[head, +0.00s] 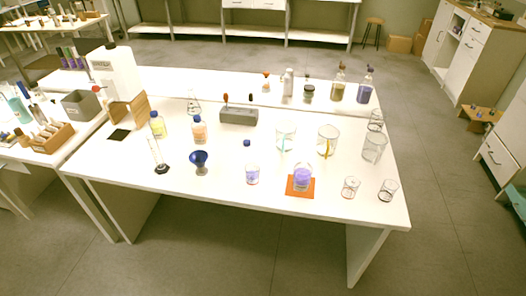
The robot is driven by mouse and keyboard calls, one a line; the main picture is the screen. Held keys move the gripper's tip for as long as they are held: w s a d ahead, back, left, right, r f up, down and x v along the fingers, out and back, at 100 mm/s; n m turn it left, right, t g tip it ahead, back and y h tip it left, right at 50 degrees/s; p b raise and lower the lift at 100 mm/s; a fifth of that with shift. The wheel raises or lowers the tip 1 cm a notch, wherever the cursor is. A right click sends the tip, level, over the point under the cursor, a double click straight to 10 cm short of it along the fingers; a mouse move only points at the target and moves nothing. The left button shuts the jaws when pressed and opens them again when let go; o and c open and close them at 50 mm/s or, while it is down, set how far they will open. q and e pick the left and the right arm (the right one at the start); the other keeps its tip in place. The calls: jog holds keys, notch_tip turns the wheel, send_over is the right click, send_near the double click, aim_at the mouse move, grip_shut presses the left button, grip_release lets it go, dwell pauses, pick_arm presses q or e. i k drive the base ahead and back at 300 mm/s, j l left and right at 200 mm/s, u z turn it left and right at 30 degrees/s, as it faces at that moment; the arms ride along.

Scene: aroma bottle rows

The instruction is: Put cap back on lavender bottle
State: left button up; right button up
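A small blue cap-like piece (247,143) lies on the white table, apart from the vessels. In front of it stands a small clear vessel (253,174) with pale purple contents; no cap shows on it. A clear beaker (303,176) with purple liquid stands on an orange mat (299,193). A tall purple bottle (366,86) stands at the back right with a grey top. I cannot read any label to tell which is lavender. Neither gripper is in view.
Blue-capped bottles (199,130), a blue funnel (199,160) and a measuring cylinder (157,157) stand on the left. Large beakers (327,141) and small glasses (388,190) stand on the right. A grey holder (239,116) is mid-table. The front strip (225,192) is clear.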

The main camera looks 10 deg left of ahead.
aim_at(304, 171)
jog(key=i+j, duration=0.25)
jog(key=i, duration=0.15)
jog(key=i+j, duration=0.45)
jog(key=i, duration=0.3)
jog(key=j+u, duration=0.05)
